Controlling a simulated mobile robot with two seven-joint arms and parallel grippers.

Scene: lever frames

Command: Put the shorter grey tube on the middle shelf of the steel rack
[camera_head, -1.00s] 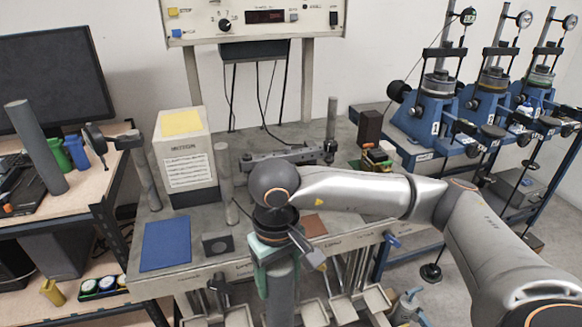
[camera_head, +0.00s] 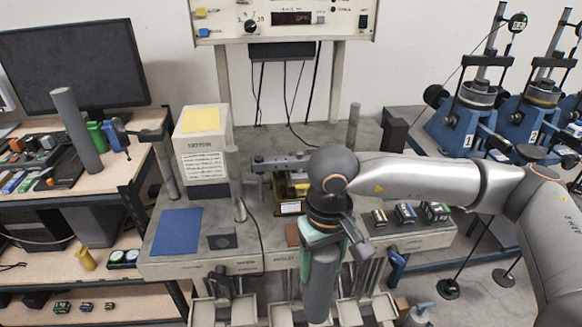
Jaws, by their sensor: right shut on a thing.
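My right gripper (camera_head: 323,246), with greenish fingers, is shut around the upper part of an upright grey tube (camera_head: 320,287). The tube hangs in front of the bench edge; its top is hidden by the gripper. Another grey tube (camera_head: 77,130) stands slightly tilted on the wooden top of a dark-framed shelf unit (camera_head: 128,190) at the left. This unit has a lower wooden board (camera_head: 150,262); I cannot tell whether it is the steel rack. My left gripper is not in view.
The grey bench (camera_head: 275,225) in front carries a white box (camera_head: 203,155), a blue mat (camera_head: 177,232), upright posts and small coloured boxes (camera_head: 405,213). Open trays (camera_head: 240,312) sit below its front. Blue testing machines (camera_head: 460,125) stand at the right.

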